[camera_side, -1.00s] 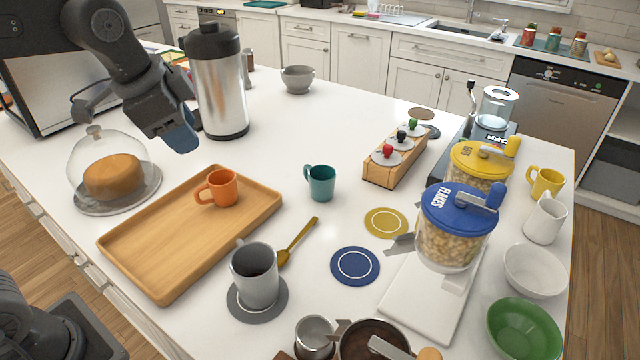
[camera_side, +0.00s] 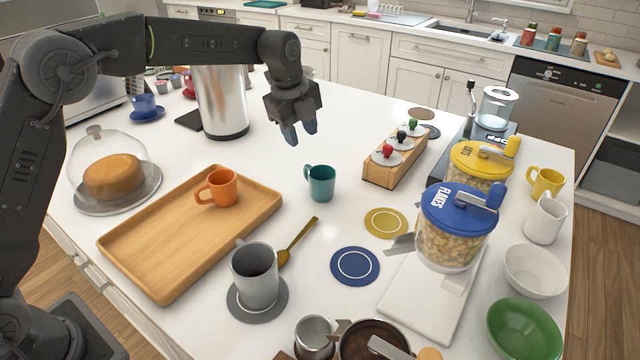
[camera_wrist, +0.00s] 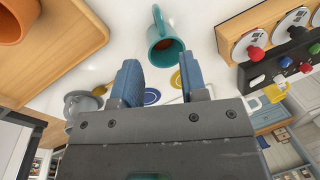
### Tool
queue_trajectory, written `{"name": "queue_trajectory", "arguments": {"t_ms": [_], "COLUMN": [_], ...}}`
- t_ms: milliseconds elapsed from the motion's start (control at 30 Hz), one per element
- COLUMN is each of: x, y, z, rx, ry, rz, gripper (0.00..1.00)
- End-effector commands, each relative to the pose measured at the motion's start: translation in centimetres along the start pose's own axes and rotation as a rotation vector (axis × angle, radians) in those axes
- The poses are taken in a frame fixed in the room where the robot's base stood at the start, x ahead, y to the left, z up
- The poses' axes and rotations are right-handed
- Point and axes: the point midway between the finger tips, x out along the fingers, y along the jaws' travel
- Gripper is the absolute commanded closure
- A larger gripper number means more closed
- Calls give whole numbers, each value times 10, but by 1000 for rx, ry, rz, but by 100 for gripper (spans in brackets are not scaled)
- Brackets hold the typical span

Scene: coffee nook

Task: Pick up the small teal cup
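The small teal cup (camera_side: 320,184) stands upright on the white counter, right of the wooden tray, its handle toward the upper left. It also shows in the wrist view (camera_wrist: 165,48), just beyond the fingertips, with something brown inside. My gripper (camera_side: 300,134) hangs above the counter, above and behind the cup in the side view, apart from it. Its two blue fingers (camera_wrist: 166,82) are spread open with nothing between them.
An orange cup (camera_side: 222,187) stands on the wooden tray (camera_side: 160,277). A holder with colored knobs (camera_side: 380,177) is right of the teal cup. A grey mug (camera_side: 255,278), a gold spoon (camera_side: 290,249) and a yellow coaster (camera_side: 386,223) lie nearer the camera. A steel flask (camera_side: 222,105) stands at left.

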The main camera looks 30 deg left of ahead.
Motion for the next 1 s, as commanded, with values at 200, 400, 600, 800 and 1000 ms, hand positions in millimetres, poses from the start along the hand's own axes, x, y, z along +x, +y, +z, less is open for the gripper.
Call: {"name": "queue_trajectory", "arguments": {"t_ms": [200,400,600,800,1000], "x": [40,52,70,99,103], "y": [0,0,0,-1,-1], "z": [0,0,1,2,3], "rx": [-1,-2,-3,-3,-3], "ry": [1,0,1,0,-2], "rz": [2,-1,2,1,-2], "gripper": [60,60,60,60,60]}}
